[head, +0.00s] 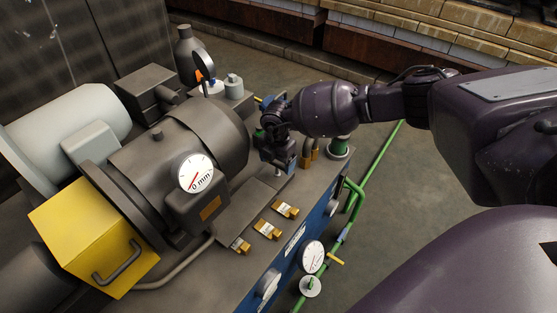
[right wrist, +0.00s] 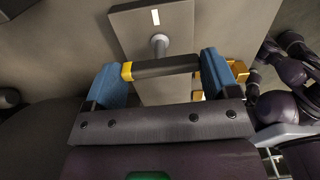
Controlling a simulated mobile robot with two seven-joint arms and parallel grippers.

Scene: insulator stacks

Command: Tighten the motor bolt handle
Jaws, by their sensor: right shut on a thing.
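The bolt handle (right wrist: 166,67) is a dark bar with a yellow band near its left end in the right wrist view. It sits across a grey bolt post (right wrist: 160,45) on a flat plate. My right gripper (head: 276,148) is over the motor base, beside the dark motor (head: 175,150) in the head view. Its two blue fingers stand at the two ends of the handle in the right wrist view and are shut on it. In the head view the gripper hides the handle. My left gripper is in neither view.
A dial gauge (head: 196,173) reading 0 mm sits on the motor. Several small brass blocks (head: 268,229) lie along the base. A yellow box (head: 92,240) is at left, green pipes (head: 377,160) run at right. The floor (head: 440,230) is bare there.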

